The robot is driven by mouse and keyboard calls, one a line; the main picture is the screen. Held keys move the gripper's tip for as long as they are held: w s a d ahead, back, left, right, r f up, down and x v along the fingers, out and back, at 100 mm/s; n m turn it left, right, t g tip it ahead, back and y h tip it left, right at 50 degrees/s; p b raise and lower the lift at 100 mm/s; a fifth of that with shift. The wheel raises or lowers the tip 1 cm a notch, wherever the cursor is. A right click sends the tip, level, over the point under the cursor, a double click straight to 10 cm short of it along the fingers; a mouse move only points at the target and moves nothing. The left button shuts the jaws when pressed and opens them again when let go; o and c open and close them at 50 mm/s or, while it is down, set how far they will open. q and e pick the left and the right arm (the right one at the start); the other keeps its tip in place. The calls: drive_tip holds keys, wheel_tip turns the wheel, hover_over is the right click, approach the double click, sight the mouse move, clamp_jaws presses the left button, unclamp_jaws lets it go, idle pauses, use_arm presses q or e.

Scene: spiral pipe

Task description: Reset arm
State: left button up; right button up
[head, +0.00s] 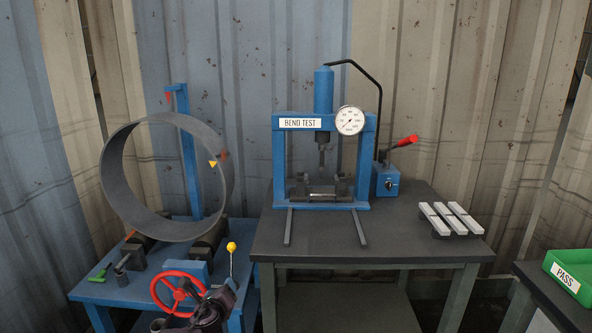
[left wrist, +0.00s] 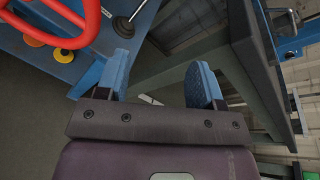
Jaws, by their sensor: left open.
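The red handwheel (head: 178,293) also shows at the top left of the left wrist view (left wrist: 62,22). My right gripper is in neither view.
The blue bench (head: 110,290) carries a large grey pipe ring (head: 112,185) on rollers. The dark table (head: 400,238) holds the blue bend test press (head: 280,160), a pump with a red handle (head: 404,141) and several pale strips (head: 452,217). A green PASS tray (head: 572,268) is at the right.

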use_arm(q)
drive_tip(key=s+d+r+n+h, duration=0.1)
drive_tip(key=d+r+n+h, duration=0.1)
drive_tip(key=d+r+n, duration=0.45)
drive_tip(key=s+a+n+h, duration=0.1)
drive_tip(key=s+n+h, duration=0.1)
drive_tip(key=s+n, duration=0.85)
drive_tip(key=s+a+f+n+g+y, duration=0.1)
drive_tip(key=s+a+f+n, duration=0.2)
drive_tip(key=s, duration=0.9)
drive_tip(key=s+a+f+n+g+y, duration=0.1)
drive_tip(key=s+a+f+n, duration=0.3)
drive_tip(key=s, duration=0.8)
drive_tip(key=s+a+f+n+g+y+p, duration=0.1)
drive_tip(key=s+a+f+n+g, duration=0.1)
drive_tip(key=s, duration=1)
wheel_tip(320, 180, down, 3)
drive_tip(key=shift+s+a+f+n, duration=0.15)
drive_tip(key=shift+s+a+n, duration=0.2)
drive_tip(key=shift+a+n, duration=0.7)
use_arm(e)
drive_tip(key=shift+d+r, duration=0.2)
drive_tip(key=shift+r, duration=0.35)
use_arm(q)
drive_tip(key=shift+a+m, duration=0.2)
drive_tip(key=shift+m, duration=0.05)
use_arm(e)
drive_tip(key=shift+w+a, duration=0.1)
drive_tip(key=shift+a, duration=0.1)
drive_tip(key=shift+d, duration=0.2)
